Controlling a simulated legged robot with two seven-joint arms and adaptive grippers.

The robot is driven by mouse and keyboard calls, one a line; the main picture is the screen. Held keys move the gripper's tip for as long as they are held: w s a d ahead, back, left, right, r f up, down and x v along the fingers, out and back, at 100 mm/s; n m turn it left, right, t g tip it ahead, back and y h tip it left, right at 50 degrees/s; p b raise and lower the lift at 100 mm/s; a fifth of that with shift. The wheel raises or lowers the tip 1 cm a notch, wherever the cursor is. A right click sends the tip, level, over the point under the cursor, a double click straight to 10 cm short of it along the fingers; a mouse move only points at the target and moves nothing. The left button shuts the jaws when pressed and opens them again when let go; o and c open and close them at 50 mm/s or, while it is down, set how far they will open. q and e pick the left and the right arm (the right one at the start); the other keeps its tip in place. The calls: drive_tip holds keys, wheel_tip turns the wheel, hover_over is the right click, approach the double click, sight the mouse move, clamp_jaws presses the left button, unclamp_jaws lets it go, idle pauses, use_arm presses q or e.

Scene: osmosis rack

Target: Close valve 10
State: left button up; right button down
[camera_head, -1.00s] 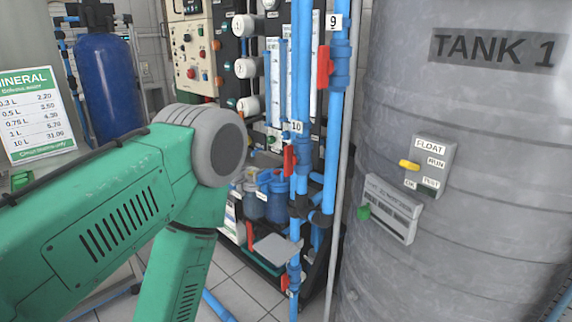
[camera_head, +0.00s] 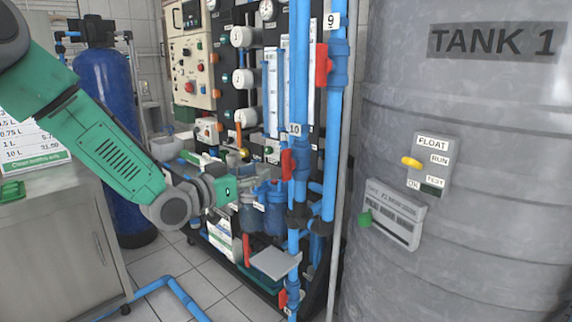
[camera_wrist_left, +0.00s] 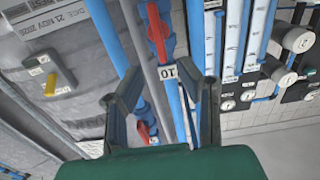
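Valve 10 has a red handle (camera_head: 287,162) on a vertical blue pipe, under a white label "10" (camera_head: 295,129). The handle lies along the pipe. In the left wrist view, which is turned over, the label (camera_wrist_left: 168,72) reads upside down and the red handle (camera_wrist_left: 157,28) shows above it. My left gripper (camera_head: 246,187) is left of and slightly below the handle in the head view, apart from it. In the wrist view its two fingers (camera_wrist_left: 166,100) are spread with nothing gripped. My right gripper is not in view.
Valve 9's red handle (camera_head: 323,66) is higher on the neighbouring pipe. A grey tank (camera_head: 470,130) stands at right, bearing a float box (camera_head: 430,167). Blue filter housings (camera_head: 272,208) sit behind the gripper. A metal cabinet (camera_head: 62,240) and a blue cylinder (camera_head: 105,95) are at left.

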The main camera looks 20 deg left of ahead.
sight(282, 162)
use_arm(q)
drive_tip(key=x, duration=1)
drive_tip(key=shift+w+f, duration=0.1)
drive_tip(key=shift+w, duration=0.05)
clamp_jaws()
